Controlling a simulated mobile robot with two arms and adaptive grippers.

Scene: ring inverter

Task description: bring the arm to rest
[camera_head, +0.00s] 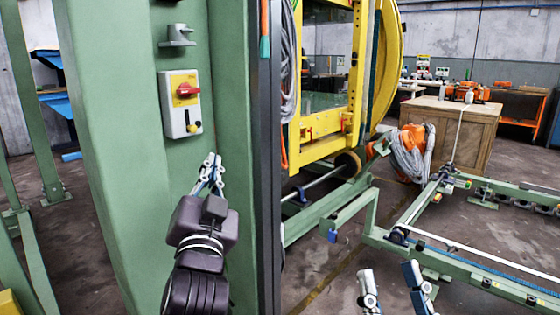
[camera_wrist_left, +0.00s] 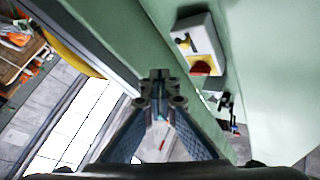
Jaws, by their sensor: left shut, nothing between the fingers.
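My left arm comes up at the lower left of the head view. Its gripper (camera_head: 211,168) is shut and empty, with its fingertips pointing up. It is in front of the green column (camera_head: 120,120), just below and right of a switch box (camera_head: 180,120) with a red knob (camera_head: 187,90). In the left wrist view, the fingertips (camera_wrist_left: 160,85) are together, and the box (camera_wrist_left: 203,38) is above and right of them, clearly apart. My right gripper (camera_head: 393,285) shows only its two fingers at the bottom edge, spread apart with nothing visible between them.
A grey bracket (camera_head: 178,36) sticks out of the column above the box. Right of the column stands a yellow ring machine (camera_head: 386,70). A green rail frame (camera_head: 460,262) lies at the lower right, with a wooden crate (camera_head: 450,135) behind. Floor (camera_head: 330,275) is bare between column and rails.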

